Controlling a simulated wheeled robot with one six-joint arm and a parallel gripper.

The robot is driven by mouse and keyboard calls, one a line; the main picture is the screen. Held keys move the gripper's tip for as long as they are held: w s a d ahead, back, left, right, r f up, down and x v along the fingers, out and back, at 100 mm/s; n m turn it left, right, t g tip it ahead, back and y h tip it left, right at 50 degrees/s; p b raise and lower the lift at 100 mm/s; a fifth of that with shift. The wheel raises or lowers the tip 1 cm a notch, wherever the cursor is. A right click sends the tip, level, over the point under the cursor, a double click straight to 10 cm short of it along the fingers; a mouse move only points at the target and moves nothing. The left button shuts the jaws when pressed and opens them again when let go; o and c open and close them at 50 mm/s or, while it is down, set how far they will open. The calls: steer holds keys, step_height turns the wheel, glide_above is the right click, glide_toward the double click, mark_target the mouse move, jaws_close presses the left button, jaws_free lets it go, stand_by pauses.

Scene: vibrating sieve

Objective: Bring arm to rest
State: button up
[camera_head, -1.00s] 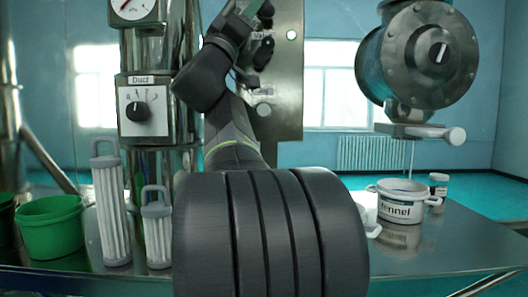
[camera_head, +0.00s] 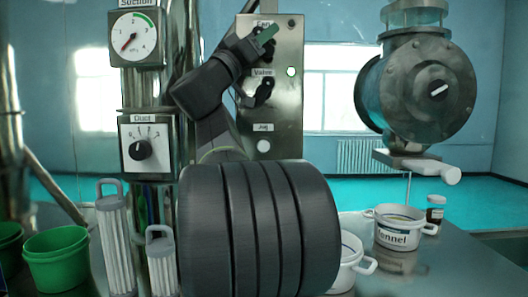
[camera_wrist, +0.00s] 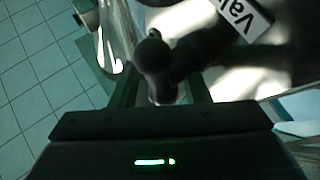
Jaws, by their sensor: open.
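My gripper (camera_head: 262,42) is in front of the steel control panel (camera_head: 285,120), near its top in the head view. In the wrist view my gripper (camera_wrist: 160,88) has its two fingers apart, with a dark rounded knob (camera_wrist: 155,58) showing between or just beyond them. Whether they touch it cannot be told. A white label (camera_wrist: 243,18) reading "Val" shows beside it. In the head view the black valve knob (camera_head: 262,92) sits below my gripper. My dark arm links hide the middle of the worktop.
A duct dial (camera_head: 140,149) and suction gauge (camera_head: 134,36) stand left of my arm. Green buckets (camera_head: 58,262) and white filter cartridges (camera_head: 116,240) are at left.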

steer(key=shift+d+r+m+g+y+p, duration=0.25)
steer(key=shift+m+g+p, duration=0.8)
steer(key=shift+p, duration=1.3)
steer(key=shift+a+r+m+g+y+p, duration=0.15)
steer(key=shift+m+g+y+p, duration=0.2)
steer(key=shift+m+g+p, duration=1.3)
steer(key=y+p, duration=0.1)
steer(key=p, duration=0.5)
steer(key=shift+d+f, duration=0.1)
steer(key=m+g+y+p, duration=0.1)
steer(key=p, duration=0.3)
steer(key=shift+d, duration=0.1)
